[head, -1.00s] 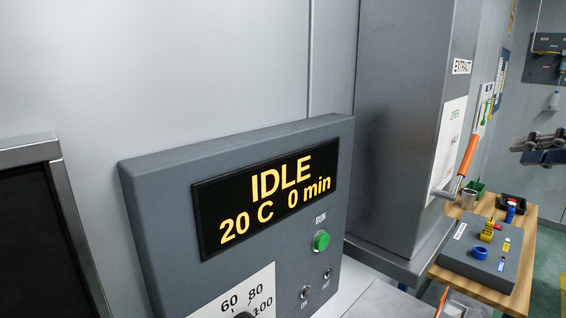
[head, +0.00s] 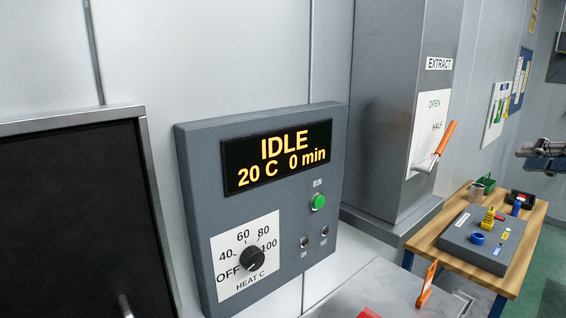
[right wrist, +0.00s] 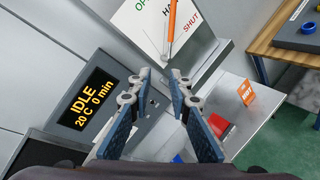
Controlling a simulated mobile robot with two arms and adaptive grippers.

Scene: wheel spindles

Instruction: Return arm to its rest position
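My right gripper (head: 540,153) is at the right edge of the head view, partly cut off and held in the air. In the right wrist view my right gripper (right wrist: 160,82) has its two blue-padded fingers apart with nothing between them. Past the fingers are the extract duct's orange-handled lever (right wrist: 172,20) and the grey control panel (right wrist: 62,140). The lever (head: 446,138) in the head view tilts up to the right, clear of the gripper. My left gripper is in neither view.
The control panel (head: 195,180) reads IDLE, 20 C, 0 min. A dark-fronted unit (head: 70,210) stands at the left. A grey worktop (head: 385,285) holds an orange tag (head: 428,280) and a red item (head: 368,313). A wooden table (head: 425,240) with a grey box (head: 470,250) is at right.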

